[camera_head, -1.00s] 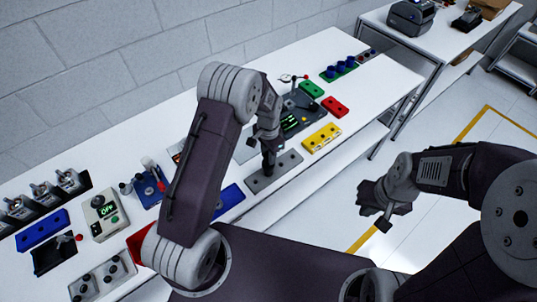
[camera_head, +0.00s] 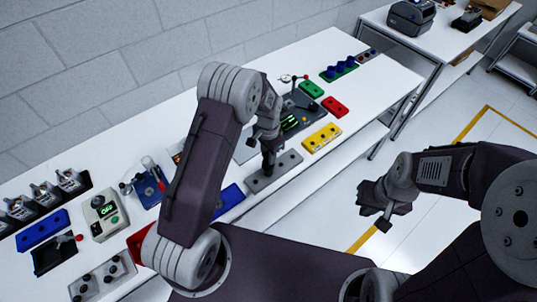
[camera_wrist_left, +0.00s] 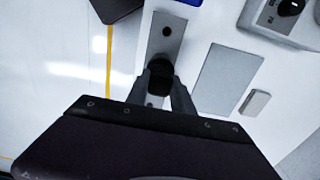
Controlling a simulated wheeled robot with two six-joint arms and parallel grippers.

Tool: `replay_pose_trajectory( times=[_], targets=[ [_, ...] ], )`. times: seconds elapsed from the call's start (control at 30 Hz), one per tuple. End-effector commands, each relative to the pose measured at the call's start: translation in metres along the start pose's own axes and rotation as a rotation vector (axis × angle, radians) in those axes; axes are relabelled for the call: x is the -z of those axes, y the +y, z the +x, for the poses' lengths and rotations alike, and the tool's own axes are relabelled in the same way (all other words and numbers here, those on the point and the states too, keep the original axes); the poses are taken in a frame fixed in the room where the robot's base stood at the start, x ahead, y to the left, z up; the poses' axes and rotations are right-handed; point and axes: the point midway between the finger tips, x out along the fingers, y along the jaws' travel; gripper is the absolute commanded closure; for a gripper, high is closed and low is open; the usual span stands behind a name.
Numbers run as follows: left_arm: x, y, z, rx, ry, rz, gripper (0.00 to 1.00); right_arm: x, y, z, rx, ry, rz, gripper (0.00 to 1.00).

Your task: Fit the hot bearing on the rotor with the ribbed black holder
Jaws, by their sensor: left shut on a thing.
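My left gripper (camera_head: 268,160) points down over a grey tray with holes (camera_head: 288,162) near the bench's front edge. In the left wrist view its fingers (camera_wrist_left: 160,92) are shut on a dark round thing (camera_wrist_left: 160,75), which sits at the tray (camera_wrist_left: 167,35); whether it is the ribbed black holder is hard to tell. It looks upright in the head view. My right gripper (camera_head: 385,212) hangs over the floor, away from the bench; its jaw opening is unclear. I cannot make out the bearing or the rotor for sure.
A yellow tray (camera_head: 322,138), a red block (camera_head: 335,107) and a green block (camera_head: 312,89) lie right of the gripper. At left are a box with a display (camera_head: 104,215) and a blue block (camera_head: 42,228).

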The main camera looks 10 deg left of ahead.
Motion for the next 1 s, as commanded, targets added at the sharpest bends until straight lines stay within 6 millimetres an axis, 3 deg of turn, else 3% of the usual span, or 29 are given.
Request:
replay_pose_trajectory(
  times=[1.0],
  targets=[
    [0.000, 0.000, -0.012, 0.001, 0.002, 0.000, 1.00, 0.001, 0.000, -0.009, 0.000, 0.000, 0.000, 1.00]
  ],
)
